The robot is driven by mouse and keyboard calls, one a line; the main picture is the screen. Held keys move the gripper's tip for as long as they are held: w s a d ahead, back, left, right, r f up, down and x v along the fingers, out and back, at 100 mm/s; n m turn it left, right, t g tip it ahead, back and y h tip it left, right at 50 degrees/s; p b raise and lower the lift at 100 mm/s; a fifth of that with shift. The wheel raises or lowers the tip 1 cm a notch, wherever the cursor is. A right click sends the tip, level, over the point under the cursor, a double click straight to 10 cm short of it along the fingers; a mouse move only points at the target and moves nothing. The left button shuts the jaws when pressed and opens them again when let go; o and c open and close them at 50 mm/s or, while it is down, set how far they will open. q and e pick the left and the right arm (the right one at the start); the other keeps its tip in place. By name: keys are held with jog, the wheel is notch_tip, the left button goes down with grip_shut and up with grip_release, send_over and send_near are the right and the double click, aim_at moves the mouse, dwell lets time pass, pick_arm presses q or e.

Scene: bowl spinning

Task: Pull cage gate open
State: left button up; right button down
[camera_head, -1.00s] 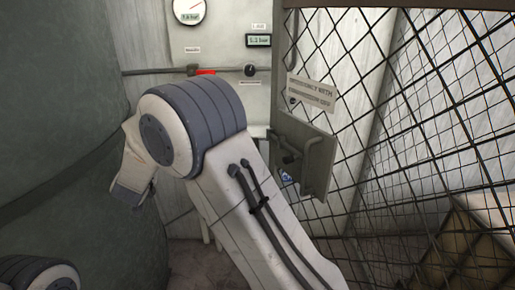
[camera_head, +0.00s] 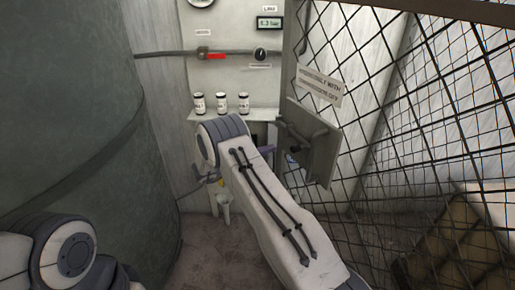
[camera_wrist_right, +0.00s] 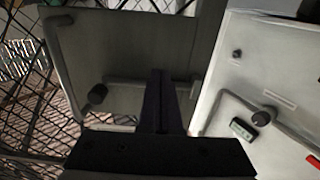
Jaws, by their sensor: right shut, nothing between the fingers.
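The cage gate (camera_head: 365,110) is a dark wire-mesh panel on the right, with a sign on it. A grey plate (camera_head: 325,155) on the gate carries a bar handle (camera_head: 302,137) with a dark knob. In the right wrist view the plate (camera_wrist_right: 150,45) fills the middle, and the handle (camera_wrist_right: 97,94) crosses its lower part. My right gripper (camera_wrist_right: 158,75) is shut and empty, its dark fingers overlapping the handle bar in that view. Contact cannot be told. In the head view my right arm hides most of the gripper. My left gripper is out of view.
A shelf (camera_head: 262,115) with several small jars (camera_head: 222,103) stands behind my right arm, under a wall panel with a red-handled valve (camera_head: 215,56). A large green tank (camera_head: 70,110) fills the left. A tan box (camera_head: 455,235) lies behind the mesh. Bare floor (camera_head: 225,255) shows below.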

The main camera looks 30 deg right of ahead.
aim_at(292, 141)
jog(key=d+p, duration=0.2)
jog(key=d, duration=0.4)
jog(key=shift+s+r, duration=0.1)
jog(key=shift+r, duration=0.05)
jog(key=shift+d+p, duration=0.3)
jog(key=shift+d, duration=0.2)
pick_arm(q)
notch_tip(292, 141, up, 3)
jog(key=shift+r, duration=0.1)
